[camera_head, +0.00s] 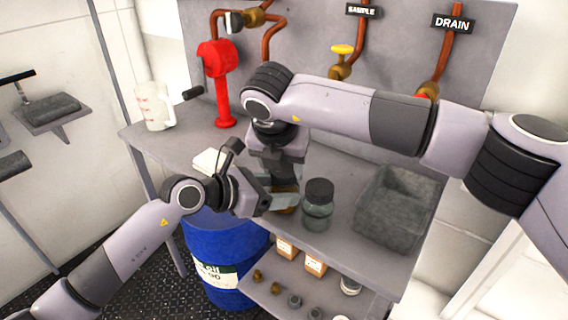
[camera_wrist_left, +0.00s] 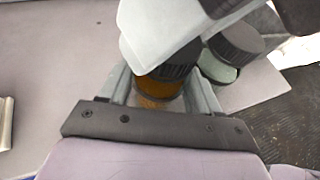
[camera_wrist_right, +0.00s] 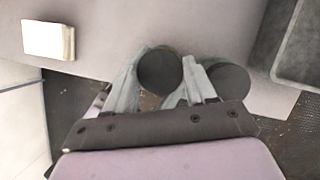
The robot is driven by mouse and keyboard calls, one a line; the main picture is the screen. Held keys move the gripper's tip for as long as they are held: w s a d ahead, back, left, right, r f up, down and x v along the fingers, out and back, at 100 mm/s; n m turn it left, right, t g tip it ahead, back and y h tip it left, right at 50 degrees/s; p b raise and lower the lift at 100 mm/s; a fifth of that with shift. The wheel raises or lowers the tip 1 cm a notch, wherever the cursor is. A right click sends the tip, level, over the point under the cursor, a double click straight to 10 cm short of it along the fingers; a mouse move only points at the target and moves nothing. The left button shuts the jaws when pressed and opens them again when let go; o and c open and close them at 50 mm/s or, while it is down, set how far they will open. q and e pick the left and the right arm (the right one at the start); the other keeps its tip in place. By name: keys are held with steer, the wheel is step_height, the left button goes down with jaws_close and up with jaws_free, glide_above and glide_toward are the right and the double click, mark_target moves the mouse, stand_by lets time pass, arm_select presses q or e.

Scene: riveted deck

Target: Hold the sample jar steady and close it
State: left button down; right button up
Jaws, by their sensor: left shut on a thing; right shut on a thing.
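The sample jar, amber with a dark ribbed lid, stands between my grippers; its amber body (camera_head: 286,196) is mostly hidden in the head view. My left gripper (camera_head: 278,203) is shut around the jar body (camera_wrist_left: 158,88) from the side. My right gripper (camera_head: 287,182) comes down from above and is shut on the dark round lid (camera_wrist_right: 160,71). In the left wrist view the lid (camera_wrist_left: 172,73) sits at the top of the amber body, partly behind a pale right finger. Whether it is fully seated cannot be told.
A second jar (camera_head: 318,207), grey-green with a dark lid, stands close to the right of the held jar. A grey open bin (camera_head: 395,211) is at the bench's right. A white pad (camera_head: 207,161) and white jug (camera_head: 153,108) are at left. A blue drum (camera_head: 222,262) stands below.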

steer(key=o, duration=1)
steer(key=shift+r, duration=0.1)
steer(key=shift+r, duration=2.2)
steer(key=shift+n, duration=0.3)
steer(key=shift+c, duration=0.3)
